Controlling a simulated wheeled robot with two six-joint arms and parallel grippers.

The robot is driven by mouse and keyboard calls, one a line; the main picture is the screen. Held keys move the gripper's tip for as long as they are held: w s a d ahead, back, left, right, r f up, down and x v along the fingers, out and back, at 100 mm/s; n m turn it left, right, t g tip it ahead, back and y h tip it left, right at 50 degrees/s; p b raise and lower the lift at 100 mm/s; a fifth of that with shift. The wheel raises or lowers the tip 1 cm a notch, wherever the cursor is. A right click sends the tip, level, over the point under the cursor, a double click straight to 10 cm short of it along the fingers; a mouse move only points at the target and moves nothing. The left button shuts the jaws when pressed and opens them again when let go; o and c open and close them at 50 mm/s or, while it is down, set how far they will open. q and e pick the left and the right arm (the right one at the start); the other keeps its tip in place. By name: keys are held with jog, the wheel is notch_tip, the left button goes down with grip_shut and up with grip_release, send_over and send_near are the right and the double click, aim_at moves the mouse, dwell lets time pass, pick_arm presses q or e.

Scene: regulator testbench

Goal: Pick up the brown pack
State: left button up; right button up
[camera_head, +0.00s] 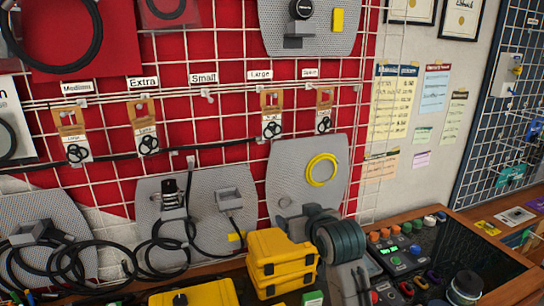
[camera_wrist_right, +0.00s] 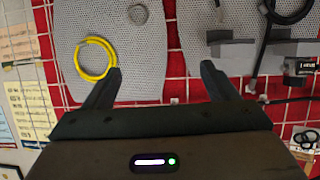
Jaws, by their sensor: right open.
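Several brown packs hang in a row on the white wall grid in the head view. Each has a brown top and a white label with black rings. They hang at far left (camera_head: 70,133), centre left (camera_head: 144,126), centre right (camera_head: 271,113) and right (camera_head: 324,110). My right gripper (camera_head: 298,217) is lower, in front of the grey panel with the yellow ring, below the right-hand packs and apart from them. In the right wrist view its fingers (camera_wrist_right: 160,70) are spread with nothing between them. My left gripper is out of view.
Yellow cases (camera_head: 282,262) stand on the bench below my right gripper. Black cables (camera_head: 75,262) loop at lower left. A yellow ring (camera_head: 322,169) hangs on the grey panel (camera_head: 285,165). A control board with knobs (camera_head: 420,250) lies at right. The hook under "Small" (camera_head: 204,78) is empty.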

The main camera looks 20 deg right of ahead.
aim_at(273, 111)
jog(key=w+r+t, duration=0.1)
jog(key=w+r, duration=0.2)
jog(key=r, duration=0.4)
jog(key=w+a+r+t+p, duration=0.1)
jog(key=w+r+t, duration=0.1)
jog(key=r, duration=0.6)
jog(key=w+a+r+t+p, duration=0.1)
jog(key=w+r, duration=0.2)
jog(key=r, duration=0.5)
jog(key=shift+w+r+y, duration=0.15)
jog(key=shift+w+y, duration=0.15)
jog(key=shift+w, duration=0.1)
jog(key=shift+w+p, duration=0.4)
jog(key=shift+w, duration=0.25)
jog(key=w+p, duration=0.3)
jog(key=w, duration=0.1)
jog(key=shift+w+a+f+p, duration=0.1)
jog(key=shift+a+f+p, duration=0.15)
jog(key=shift+p, duration=0.15)
jog(key=shift+w+f, duration=0.15)
jog(key=shift+w, duration=0.25)
jog(key=c, duration=1.1)
